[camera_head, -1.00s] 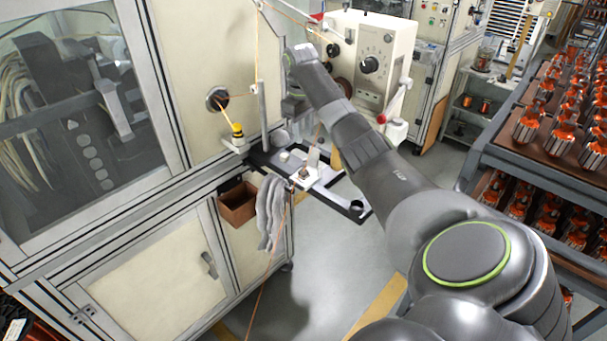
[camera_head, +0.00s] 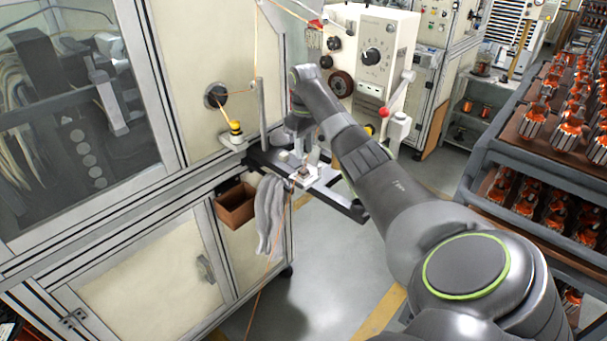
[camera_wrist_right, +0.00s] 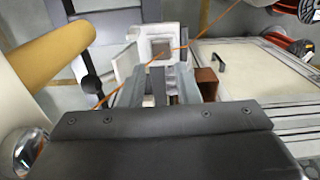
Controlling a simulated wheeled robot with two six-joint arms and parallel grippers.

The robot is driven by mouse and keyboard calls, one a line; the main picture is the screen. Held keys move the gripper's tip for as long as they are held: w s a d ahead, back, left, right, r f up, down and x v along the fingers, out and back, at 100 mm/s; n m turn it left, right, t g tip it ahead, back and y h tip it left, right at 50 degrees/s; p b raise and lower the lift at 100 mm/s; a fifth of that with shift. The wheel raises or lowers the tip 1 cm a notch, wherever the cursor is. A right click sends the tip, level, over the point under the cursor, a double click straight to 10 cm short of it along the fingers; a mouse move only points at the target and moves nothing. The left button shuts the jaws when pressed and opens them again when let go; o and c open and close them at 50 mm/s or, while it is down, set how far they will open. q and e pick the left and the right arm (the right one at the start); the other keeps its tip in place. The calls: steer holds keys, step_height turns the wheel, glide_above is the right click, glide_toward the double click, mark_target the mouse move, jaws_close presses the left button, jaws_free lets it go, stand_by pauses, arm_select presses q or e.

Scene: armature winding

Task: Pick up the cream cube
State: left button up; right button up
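The cream cube (camera_head: 283,156) appears as a small pale block on the dark tray (camera_head: 348,209) at the machine's front. In the right wrist view a small pale block, likely the same cube (camera_wrist_right: 148,101), shows low between the fingers. My right gripper (camera_head: 300,149) points down just above the tray, close beside the cube. In the wrist view its grey fingers (camera_wrist_right: 158,88) stand apart. I see no clear contact with the cube. The gripper body hides part of that area. My left gripper is not in view.
A white fixture with a brown block (camera_head: 303,174) sits beside the gripper. An orange wire crosses there. A yellow-topped post (camera_head: 235,130), a grey cloth (camera_head: 270,213) and a brown bin (camera_head: 236,205) are to the left. The cream control box (camera_head: 372,60) stands behind the arm.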

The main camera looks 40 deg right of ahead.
mark_target(305, 171)
steer(key=shift+f, duration=0.8)
steer(key=shift+s+f+p, duration=0.1)
steer(key=shift+f+p, duration=0.4)
steer(key=shift+p, duration=0.15)
step_height(305, 171, down, 3)
steer(key=shift+a+f+p, duration=0.1)
steer(key=shift+f+p, duration=0.1)
steer(key=shift+p, duration=0.6)
steer(key=shift+f, duration=0.55)
steer(key=c, duration=0.6)
